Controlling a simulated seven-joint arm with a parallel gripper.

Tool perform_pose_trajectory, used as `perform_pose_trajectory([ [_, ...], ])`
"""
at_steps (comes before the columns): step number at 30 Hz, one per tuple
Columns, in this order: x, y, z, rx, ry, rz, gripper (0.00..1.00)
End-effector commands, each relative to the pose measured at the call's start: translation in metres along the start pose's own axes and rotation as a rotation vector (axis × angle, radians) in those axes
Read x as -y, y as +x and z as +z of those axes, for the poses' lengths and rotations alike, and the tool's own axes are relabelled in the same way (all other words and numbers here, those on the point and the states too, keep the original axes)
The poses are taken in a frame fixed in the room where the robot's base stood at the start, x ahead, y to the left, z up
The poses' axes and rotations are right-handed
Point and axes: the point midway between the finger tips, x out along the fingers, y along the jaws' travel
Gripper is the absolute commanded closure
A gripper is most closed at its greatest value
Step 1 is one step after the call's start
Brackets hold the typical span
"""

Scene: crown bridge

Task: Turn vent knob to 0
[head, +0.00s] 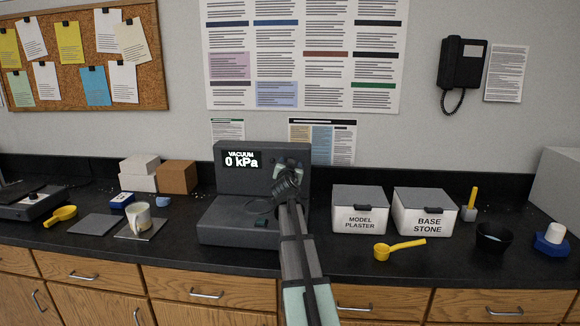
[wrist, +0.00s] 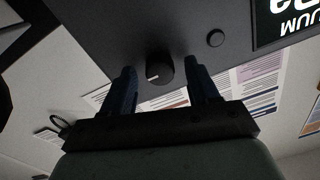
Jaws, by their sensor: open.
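The dark grey vacuum machine (head: 240,222) stands on the black counter, its display (head: 241,160) reading "VACUUM 0 kPa". My gripper (head: 288,176) is at the right side of its upright panel and hides most of that area in the head view. In the wrist view, which is upside down, a round black knob (wrist: 160,68) with a short white mark sits on the panel. My gripper's two blue fingers (wrist: 161,72) are open, one on each side of the knob, with visible gaps. Whether this knob is the vent knob cannot be told; no scale numbers are readable.
A small round button (wrist: 215,38) sits beside the knob, near the display. The Model Plaster box (head: 361,222) stands close to the right of my arm.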

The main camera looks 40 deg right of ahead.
Motion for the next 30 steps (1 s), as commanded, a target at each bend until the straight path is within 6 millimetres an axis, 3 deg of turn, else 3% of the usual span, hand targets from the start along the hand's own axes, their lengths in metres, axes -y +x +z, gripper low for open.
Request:
perform_pose_trajectory([
  [6,-0.0002,0.0,-0.0001,0.0,0.0,0.0,0.4],
  [24,-0.0002,-0.0001,-0.0002,0.0,0.0,0.0,0.96],
  [30,-0.0001,-0.0001,-0.0003,0.002,-0.055,0.001,0.96],
])
